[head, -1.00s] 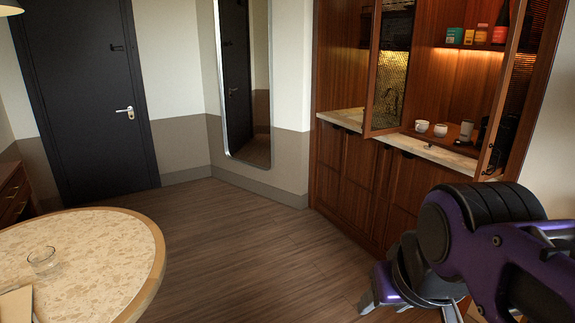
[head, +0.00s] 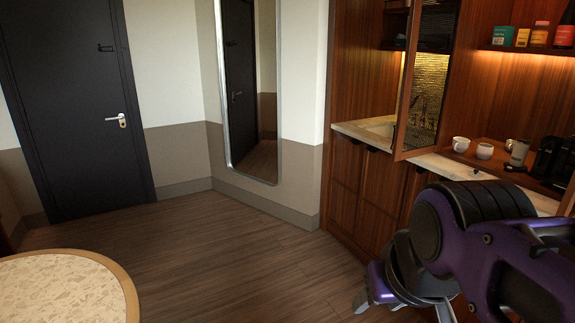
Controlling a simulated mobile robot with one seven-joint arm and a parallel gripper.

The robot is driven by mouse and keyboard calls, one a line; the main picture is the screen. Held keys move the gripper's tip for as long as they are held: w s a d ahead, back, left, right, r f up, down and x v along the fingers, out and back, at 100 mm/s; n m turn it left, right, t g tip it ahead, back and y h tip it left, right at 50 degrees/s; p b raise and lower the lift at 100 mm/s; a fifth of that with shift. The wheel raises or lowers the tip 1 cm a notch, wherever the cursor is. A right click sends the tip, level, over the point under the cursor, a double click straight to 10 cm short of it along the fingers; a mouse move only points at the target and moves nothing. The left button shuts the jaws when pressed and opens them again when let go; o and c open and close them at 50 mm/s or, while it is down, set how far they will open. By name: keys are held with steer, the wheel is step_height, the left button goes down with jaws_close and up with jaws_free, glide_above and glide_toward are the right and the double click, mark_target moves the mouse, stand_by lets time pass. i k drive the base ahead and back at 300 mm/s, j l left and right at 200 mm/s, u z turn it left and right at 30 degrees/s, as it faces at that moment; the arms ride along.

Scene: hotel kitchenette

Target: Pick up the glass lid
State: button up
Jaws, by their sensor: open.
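I cannot make out a glass lid for certain. A small dark knob-like thing (head: 476,171) sits near the front of the pale counter (head: 435,162) in the cabinet niche; any glass around it is too small to tell. My gripper (head: 403,304) is low at the bottom right, partly hidden behind my purple arm. Its fingers are apart, and I see nothing between them. It is in front of the cabinet and well short of the counter things.
White cups (head: 484,151) and a black machine (head: 552,162) stand on a wooden tray (head: 531,180). An open glazed cabinet door (head: 426,82) juts out above the counter. A round table (head: 62,290) is at lower left. The wood floor (head: 245,258) between is clear.

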mark_target(476, 174)
steer(key=i+j+z, duration=0.1)
steer(key=i+z, duration=0.3)
steer(key=i, duration=0.7)
steer(key=i+z, duration=0.35)
steer(key=i, duration=0.15)
steer(key=i+j+z, duration=0.1)
steer(key=i+z, duration=0.2)
steer(key=i, duration=0.2)
